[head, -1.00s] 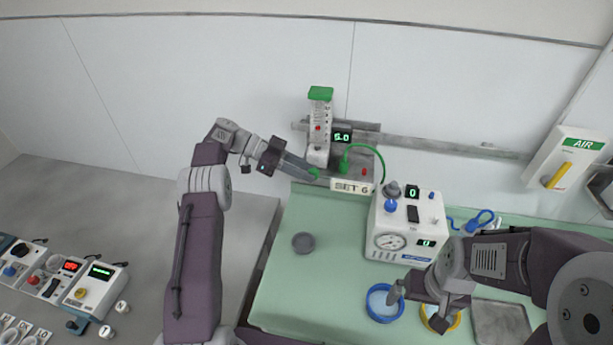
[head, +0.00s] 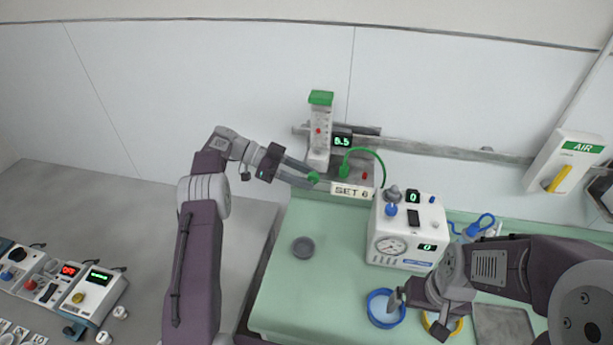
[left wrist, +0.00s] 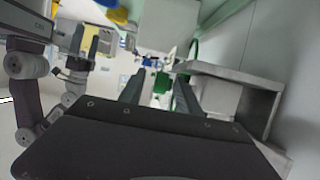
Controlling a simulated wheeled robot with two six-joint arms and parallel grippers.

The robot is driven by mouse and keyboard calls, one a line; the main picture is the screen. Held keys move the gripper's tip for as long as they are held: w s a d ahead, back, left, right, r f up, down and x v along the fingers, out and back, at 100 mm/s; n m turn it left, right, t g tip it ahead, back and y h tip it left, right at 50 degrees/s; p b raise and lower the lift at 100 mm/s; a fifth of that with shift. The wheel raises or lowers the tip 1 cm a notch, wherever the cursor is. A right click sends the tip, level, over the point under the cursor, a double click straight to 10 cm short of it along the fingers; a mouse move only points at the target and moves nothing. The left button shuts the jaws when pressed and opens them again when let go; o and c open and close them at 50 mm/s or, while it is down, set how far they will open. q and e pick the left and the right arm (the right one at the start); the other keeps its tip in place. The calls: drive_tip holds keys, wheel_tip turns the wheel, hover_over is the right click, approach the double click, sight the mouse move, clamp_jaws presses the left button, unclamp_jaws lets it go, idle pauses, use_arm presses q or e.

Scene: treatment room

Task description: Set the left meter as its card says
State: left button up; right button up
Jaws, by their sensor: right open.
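The meter (head: 319,139) is an upright clear-and-white tube with a green top and a red float, on the wall rail. Its small black display (head: 342,142) has a green reading ending in .5; its first digit, 5 or 6, is unclear. The card (head: 353,191) below reads SET 6. My left gripper (head: 311,178) is at the foot of the meter, its fingers closed around the green knob (head: 314,177). The left wrist view also shows the green knob (left wrist: 162,83) between the fingertips. My right gripper (head: 398,298) is open beside the blue ring (head: 373,311), empty.
A white machine (head: 399,253) with a dial and two displays reading 0 stands right of the card. A green hose (head: 374,156) arches beside the meter. A grey round piece (head: 303,247) lies on the green top. An AIR box (head: 565,162) hangs at right.

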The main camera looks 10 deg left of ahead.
use_arm(q)
drive_tip(key=s+d+r+b, duration=0.3)
drive_tip(key=d+r+b, duration=0.3)
drive_tip(key=d+r, duration=0.5)
drive_tip(key=shift+s, duration=0.25)
use_arm(e)
wheel_tip(320, 180, down, 6)
drive_tip(key=shift+f, duration=0.25)
drive_tip(key=shift+w, duration=0.1)
idle(0.6)
